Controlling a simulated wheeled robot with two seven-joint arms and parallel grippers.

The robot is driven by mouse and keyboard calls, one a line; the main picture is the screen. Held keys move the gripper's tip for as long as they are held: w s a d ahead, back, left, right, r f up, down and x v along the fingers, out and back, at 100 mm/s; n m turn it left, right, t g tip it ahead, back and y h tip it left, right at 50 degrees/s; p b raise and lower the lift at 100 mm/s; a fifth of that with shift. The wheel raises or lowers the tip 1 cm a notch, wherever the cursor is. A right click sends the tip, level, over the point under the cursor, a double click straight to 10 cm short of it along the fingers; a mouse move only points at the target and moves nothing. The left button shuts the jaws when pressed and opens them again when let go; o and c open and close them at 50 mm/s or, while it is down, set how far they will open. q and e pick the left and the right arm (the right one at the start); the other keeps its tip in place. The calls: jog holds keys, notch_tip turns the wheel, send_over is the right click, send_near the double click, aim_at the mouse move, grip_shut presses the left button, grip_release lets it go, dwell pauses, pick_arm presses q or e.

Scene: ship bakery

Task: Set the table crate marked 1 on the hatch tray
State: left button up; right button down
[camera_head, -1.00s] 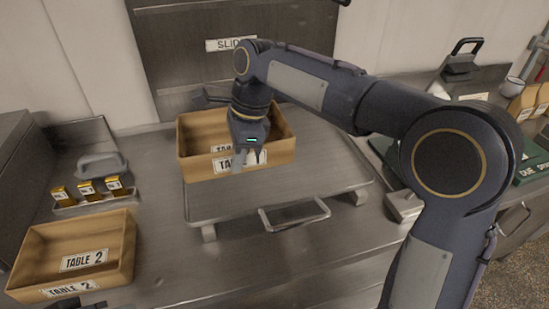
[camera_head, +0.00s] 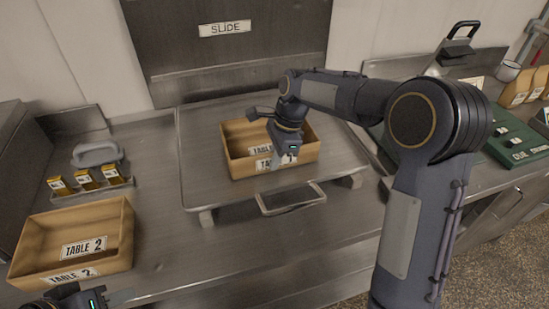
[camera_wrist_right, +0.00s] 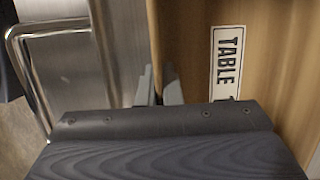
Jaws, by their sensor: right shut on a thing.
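The table crate marked 1 (camera_head: 305,152) is a tan open box over the middle of the metal hatch tray (camera_head: 205,180), in front of the slide hatch. It looks level; I cannot tell for certain whether its base touches the tray. Its front "TABLE" label is partly covered by my gripper. My right gripper (camera_head: 275,164) is shut on the crate's front wall. The right wrist view shows its fingers (camera_wrist_right: 158,88) at the wall edge beside the label. My left gripper (camera_head: 78,302) is cut off at the bottom left edge, and its jaws are hidden.
A crate marked Table 2 (camera_head: 118,235) stands on the counter at the left. Behind it are several small numbered yellow blocks (camera_head: 86,178) and a grey handled object (camera_head: 97,153). The tray has a front handle (camera_head: 291,199). Green boxes (camera_head: 515,145) stand at the right.

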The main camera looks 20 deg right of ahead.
jog(key=shift+f, duration=0.1)
jog(key=c, duration=1.6)
grip_release()
